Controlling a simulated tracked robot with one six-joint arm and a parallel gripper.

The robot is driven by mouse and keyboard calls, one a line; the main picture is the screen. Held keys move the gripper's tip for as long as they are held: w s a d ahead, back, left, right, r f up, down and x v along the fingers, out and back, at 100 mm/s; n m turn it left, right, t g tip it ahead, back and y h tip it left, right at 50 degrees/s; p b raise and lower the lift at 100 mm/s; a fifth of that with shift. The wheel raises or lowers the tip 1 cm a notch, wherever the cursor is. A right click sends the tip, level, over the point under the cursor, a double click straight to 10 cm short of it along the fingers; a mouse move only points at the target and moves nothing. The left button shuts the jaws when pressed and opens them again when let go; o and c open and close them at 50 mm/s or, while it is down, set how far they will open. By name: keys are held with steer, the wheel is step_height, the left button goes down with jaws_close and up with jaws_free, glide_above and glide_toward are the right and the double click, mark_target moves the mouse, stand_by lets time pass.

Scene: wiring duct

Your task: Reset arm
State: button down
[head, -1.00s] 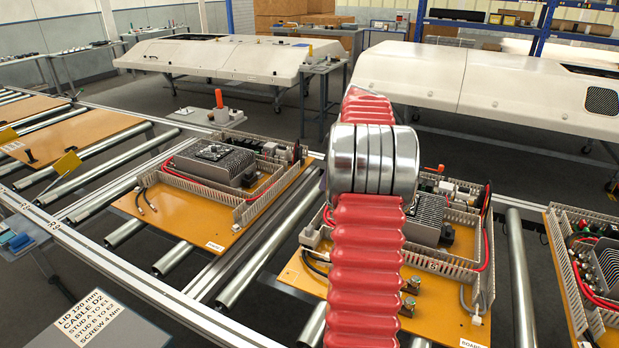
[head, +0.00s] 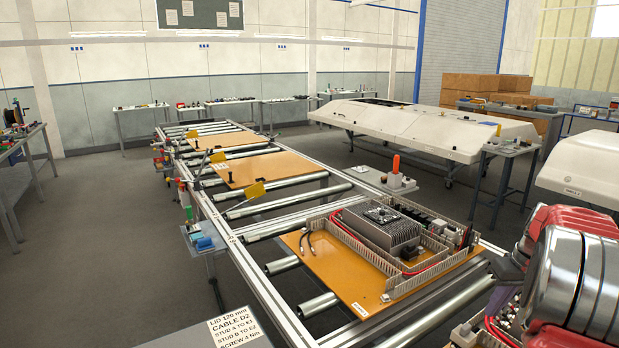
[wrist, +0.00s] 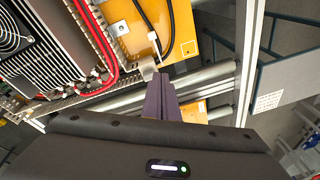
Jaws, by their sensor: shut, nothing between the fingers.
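My arm stands at the right edge of the head view, where its red sleeve and silver joint show but the fingers cannot be made out. In the wrist view my gripper (wrist: 152,73) is shut, its purple fingers together with nothing between them. The fingertips appear over the edge of an orange board (wrist: 184,35), near a pale cable end; contact cannot be told. In the head view an orange board (head: 313,262) on the rollers carries a finned heatsink (head: 380,232), red cables and slotted wiring duct (head: 436,270).
Two orange boards (head: 262,168) lie farther back on the roller conveyor. A grey stand with an instruction label (head: 239,327) is at the front. A white casing (head: 430,125) stands behind at right. Bare rollers (head: 285,205) lie between the boards.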

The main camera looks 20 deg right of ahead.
steer(key=s+a+r+t, duration=0.1)
steer(key=s+a, duration=0.3)
steer(key=a, duration=1.1)
steer(key=s+a+r+n+t, duration=0.1)
steer(key=s+a+r, duration=0.3)
steer(key=a, duration=1.1)
steer(key=s+a+r+n+t+h, duration=0.1)
steer(key=s+a+r, duration=0.2)
steer(key=a, duration=1.2)
steer(key=shift+s+a, duration=0.2)
steer(key=shift+s, duration=0.95)
